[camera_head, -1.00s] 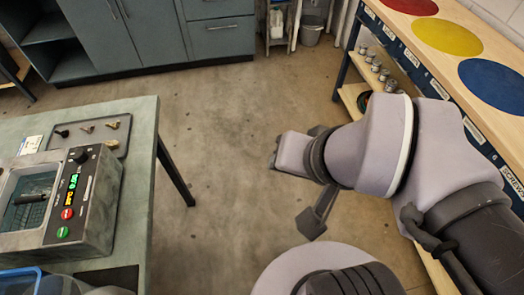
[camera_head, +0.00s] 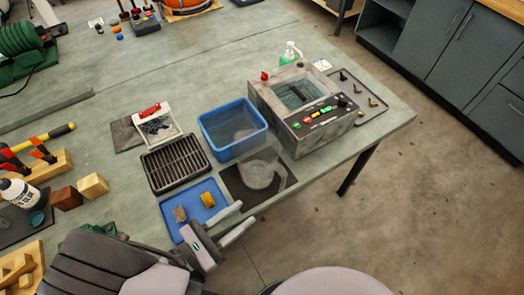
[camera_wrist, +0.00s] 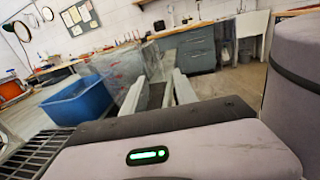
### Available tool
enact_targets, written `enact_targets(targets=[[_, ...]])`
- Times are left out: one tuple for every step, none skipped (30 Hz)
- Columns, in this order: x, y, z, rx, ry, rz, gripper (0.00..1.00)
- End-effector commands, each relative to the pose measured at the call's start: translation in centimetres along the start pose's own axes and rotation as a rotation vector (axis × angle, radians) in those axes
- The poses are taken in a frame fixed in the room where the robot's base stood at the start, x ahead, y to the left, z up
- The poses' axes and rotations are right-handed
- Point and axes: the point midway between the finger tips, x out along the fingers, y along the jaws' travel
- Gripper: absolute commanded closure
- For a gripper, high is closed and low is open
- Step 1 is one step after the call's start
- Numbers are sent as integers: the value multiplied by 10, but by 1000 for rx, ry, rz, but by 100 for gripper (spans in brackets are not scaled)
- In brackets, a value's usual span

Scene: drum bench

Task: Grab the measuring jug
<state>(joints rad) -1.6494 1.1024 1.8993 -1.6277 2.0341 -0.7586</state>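The measuring jug (camera_head: 258,174) is a clear, see-through vessel on a dark mat (camera_head: 234,188) near the table's front edge in the head view. My gripper (camera_head: 247,211) is open and empty, its two pale fingers pointing toward the jug from the lower left. A gap shows between the fingertips and the jug. In the wrist view the open gripper (camera_wrist: 158,82) points over the table, and a see-through shape, seemingly the jug (camera_wrist: 132,96), shows by the left finger. Its outline is faint there.
A blue tub (camera_head: 232,150) stands behind the jug. The cleaning machine (camera_head: 318,138) stands to its right. A blue tray (camera_head: 180,234) with two small blocks and a black rack (camera_head: 174,186) lie to the left. Open floor lies beyond the table's right edge.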

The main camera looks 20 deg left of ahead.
Motion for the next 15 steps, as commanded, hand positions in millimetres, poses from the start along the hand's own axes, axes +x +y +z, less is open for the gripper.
enact_targets(targets=[[16,-1,-5,0,-1,-7,66],[25,-1,-5,-1,1,-7,66],[38,-1,-5,0,0,-7,66],[47,-2,-5,0,1,-9,66],[55,-1,-5,0,1,-8,66],[65,-1,-5,1,1,-8,66],[72,-2,-4,1,2,-8,66],[78,-1,-4,1,2,-8,66],[84,-1,-3,1,2,-7,66],[87,-1,-3,1,2,-5,66],[90,-1,-2,1,3,-6,66],[94,-1,-2,2,3,-7,66],[99,-1,-2,2,3,-7,66],[105,-1,-1,3,3,-8,66],[113,0,0,4,3,-8,66]])
